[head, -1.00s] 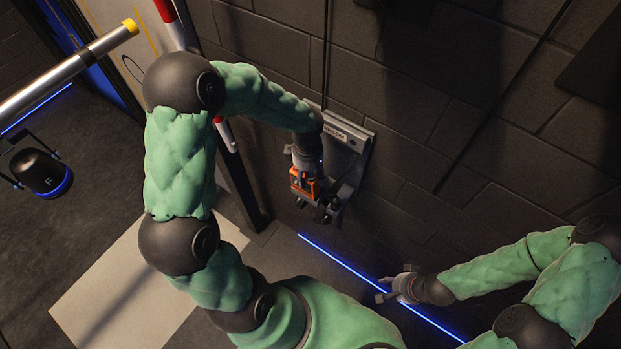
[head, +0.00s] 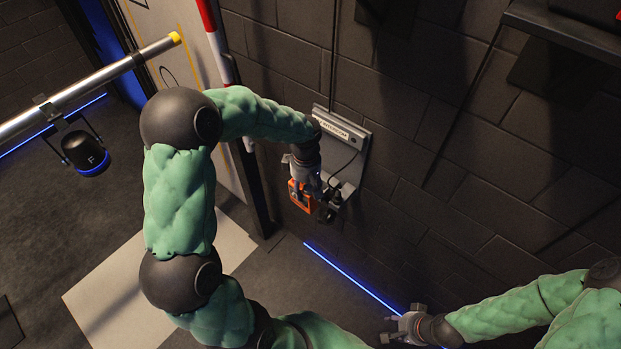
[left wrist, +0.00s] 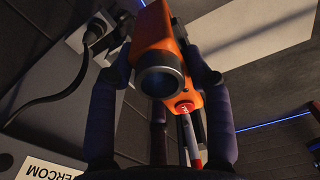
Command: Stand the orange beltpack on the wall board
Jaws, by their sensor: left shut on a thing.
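My left gripper (head: 309,180) is shut on the orange beltpack (head: 298,197), in front of the lower part of the wall board (head: 353,147). In the left wrist view the beltpack (left wrist: 156,35) sits between the two fingers, with a dark round knob and a red button facing the camera. The grey board (left wrist: 50,125) is at the left there, with a black plug and cable and a label ending in "ERCOM". Whether the beltpack touches the board is not clear. My right gripper (head: 402,328) is at the lower right, away from the board; its fingers look apart.
A black lamp (head: 86,152) hangs from a metal pipe (head: 90,85) at the left. A red and white pole (head: 215,40) stands left of the board. A dark shelf (head: 565,35) is on the wall at upper right.

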